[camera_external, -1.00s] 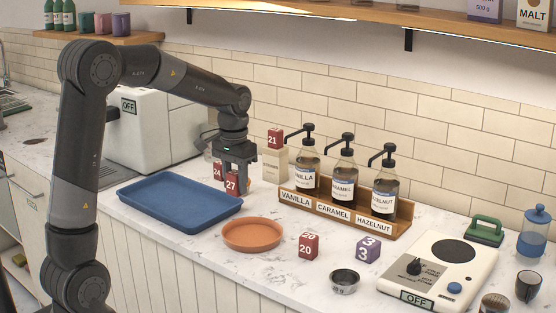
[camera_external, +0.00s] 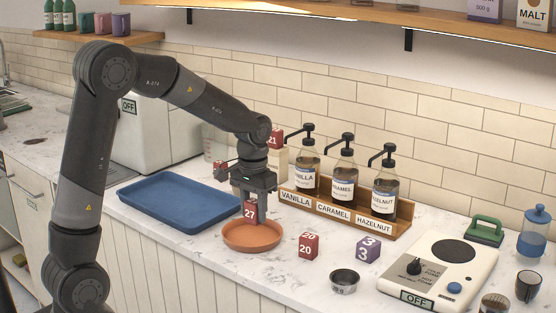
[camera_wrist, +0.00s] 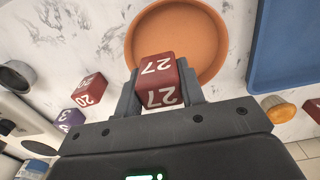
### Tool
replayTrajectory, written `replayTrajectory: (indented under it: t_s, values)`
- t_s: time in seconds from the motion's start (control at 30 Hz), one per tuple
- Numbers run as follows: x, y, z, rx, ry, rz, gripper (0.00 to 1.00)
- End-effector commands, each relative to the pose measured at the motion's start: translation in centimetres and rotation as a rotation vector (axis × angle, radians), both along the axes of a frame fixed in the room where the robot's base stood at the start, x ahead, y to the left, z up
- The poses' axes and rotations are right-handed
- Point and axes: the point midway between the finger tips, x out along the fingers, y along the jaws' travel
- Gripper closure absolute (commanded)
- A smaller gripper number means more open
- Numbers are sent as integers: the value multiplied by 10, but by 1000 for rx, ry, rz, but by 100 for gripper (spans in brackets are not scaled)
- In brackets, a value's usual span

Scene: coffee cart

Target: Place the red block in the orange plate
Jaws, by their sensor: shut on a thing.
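My gripper (camera_external: 254,203) is shut on a red block marked 27 (camera_external: 250,212), which hangs upright between the fingers. The held block also shows in the wrist view (camera_wrist: 158,81). The orange plate (camera_external: 262,243) lies on the counter, with the block over its back part in the outside view. In the wrist view the plate (camera_wrist: 205,28) shows just beyond the block. I cannot tell whether the block touches the plate. Another red block, marked 20 (camera_external: 308,245), sits on the counter to the right of the plate.
A blue tray (camera_external: 150,204) lies left of the plate. The syrup rack (camera_external: 335,214) stands behind. More red blocks (camera_external: 219,168) stand behind my gripper.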

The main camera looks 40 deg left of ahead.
Motion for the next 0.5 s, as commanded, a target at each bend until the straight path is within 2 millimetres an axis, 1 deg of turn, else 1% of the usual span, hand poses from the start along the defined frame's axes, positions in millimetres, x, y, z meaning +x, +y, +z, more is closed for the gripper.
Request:
replayTrajectory:
  t_s: [0.03,0.1,0.2,0.33,0.5]
  values:
    - [5,8,-6,0,2,3,87]
    - [11,14,-11,0,1,1,87]
    - [15,20,-15,0,0,1,87]
    - [15,21,-22,0,2,-1,87]
    - [15,21,-48,0,3,-1,87]
